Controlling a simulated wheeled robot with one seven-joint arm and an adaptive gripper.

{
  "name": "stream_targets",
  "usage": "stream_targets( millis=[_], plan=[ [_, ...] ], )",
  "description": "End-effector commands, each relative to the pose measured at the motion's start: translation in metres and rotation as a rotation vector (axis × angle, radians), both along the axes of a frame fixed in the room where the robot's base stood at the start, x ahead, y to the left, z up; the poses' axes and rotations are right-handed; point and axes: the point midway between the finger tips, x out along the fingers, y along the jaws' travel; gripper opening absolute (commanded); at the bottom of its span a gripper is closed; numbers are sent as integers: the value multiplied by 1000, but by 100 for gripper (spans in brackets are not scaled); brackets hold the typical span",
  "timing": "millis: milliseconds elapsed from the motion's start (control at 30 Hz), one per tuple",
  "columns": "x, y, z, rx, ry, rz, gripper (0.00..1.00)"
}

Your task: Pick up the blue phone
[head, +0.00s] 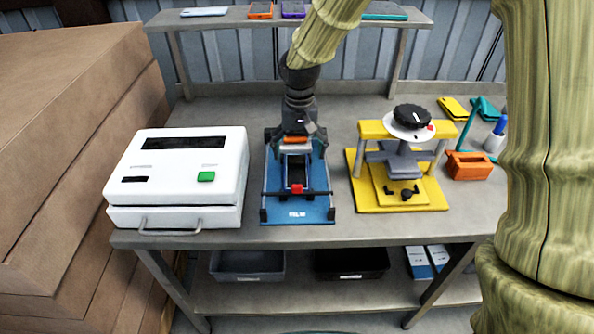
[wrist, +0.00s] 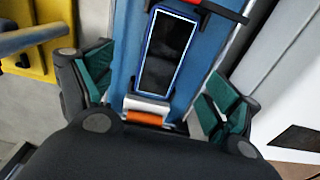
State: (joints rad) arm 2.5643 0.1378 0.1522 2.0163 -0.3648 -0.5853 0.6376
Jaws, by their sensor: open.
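A phone with a dark screen and a thin pale-blue rim (wrist: 168,50) lies face up in a blue fixture (head: 300,210) on the workbench. The phone also shows in the head view (head: 296,171), partly hidden by my gripper. The fixture has a red clamp piece (head: 297,188) at its near end and an orange piece at its far end. My gripper (head: 297,147) points down over the far end of the fixture. In the wrist view my gripper (wrist: 158,80) is open, its teal-padded fingers wide apart on either side of the fixture and not touching the phone.
A white box machine (head: 180,175) stands close left of the fixture, and a yellow press (head: 400,185) close right. An orange holder (head: 469,165) and small tools sit farther right. A raised shelf (head: 225,23) behind holds several phone-like slabs. Stacked cartons (head: 70,130) rise at left.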

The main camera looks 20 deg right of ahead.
Motion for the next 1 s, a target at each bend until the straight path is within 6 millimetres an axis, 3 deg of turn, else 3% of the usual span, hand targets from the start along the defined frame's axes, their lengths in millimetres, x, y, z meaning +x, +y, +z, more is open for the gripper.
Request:
stream_targets(
  millis=[333,633,1000],
  plan=[
    [3,0,-25,1,10,-2,89],
    [2,2,-59,0,11,-2,89],
    [2,2,-66,1,9,-2,89]
  ],
)
